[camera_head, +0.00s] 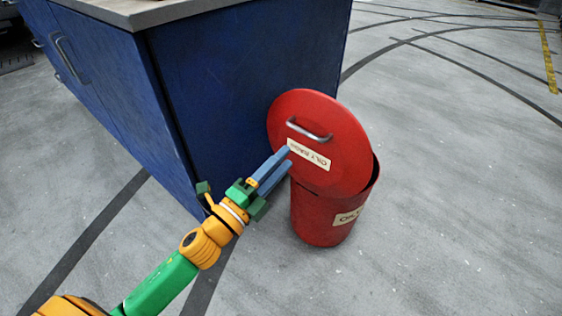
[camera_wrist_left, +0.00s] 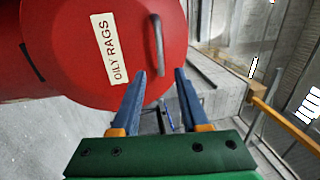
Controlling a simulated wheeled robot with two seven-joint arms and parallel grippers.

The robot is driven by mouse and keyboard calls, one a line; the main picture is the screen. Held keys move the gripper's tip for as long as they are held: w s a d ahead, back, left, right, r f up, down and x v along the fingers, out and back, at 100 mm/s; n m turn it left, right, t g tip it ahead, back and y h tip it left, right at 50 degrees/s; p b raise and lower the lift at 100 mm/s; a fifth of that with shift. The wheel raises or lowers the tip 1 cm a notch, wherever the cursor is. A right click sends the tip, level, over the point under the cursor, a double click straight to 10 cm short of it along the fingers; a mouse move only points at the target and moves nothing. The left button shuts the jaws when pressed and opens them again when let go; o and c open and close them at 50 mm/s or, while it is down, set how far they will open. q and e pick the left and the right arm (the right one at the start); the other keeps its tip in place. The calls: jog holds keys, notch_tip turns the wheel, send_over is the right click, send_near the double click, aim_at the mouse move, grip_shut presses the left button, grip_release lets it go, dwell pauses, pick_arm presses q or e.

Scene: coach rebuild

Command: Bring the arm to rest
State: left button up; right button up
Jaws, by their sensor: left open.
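My left arm comes in from the lower left in the head view. Its gripper (camera_head: 287,157) is open, with two blue fingers pointing at the red bin. The fingers look empty and lie in front of the lid's left edge; I cannot tell whether they touch it. In the left wrist view the gripper (camera_wrist_left: 165,75) also shows open, with nothing between the fingers. The red lid (camera_head: 312,112) has a metal handle and an "OILY RAGS" label, and it stands tilted up on the red bin (camera_head: 315,222). My right gripper is not in view.
A blue cabinet (camera_head: 235,75) with a grey top (camera_head: 150,8) stands just behind and left of the bin. Grey floor (camera_head: 450,220) with dark tyre marks is open to the right. A yellow-orange rail (camera_wrist_left: 285,125) shows at the right in the left wrist view.

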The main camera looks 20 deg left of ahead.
pick_arm(q)
jog(key=shift+f, duration=0.1)
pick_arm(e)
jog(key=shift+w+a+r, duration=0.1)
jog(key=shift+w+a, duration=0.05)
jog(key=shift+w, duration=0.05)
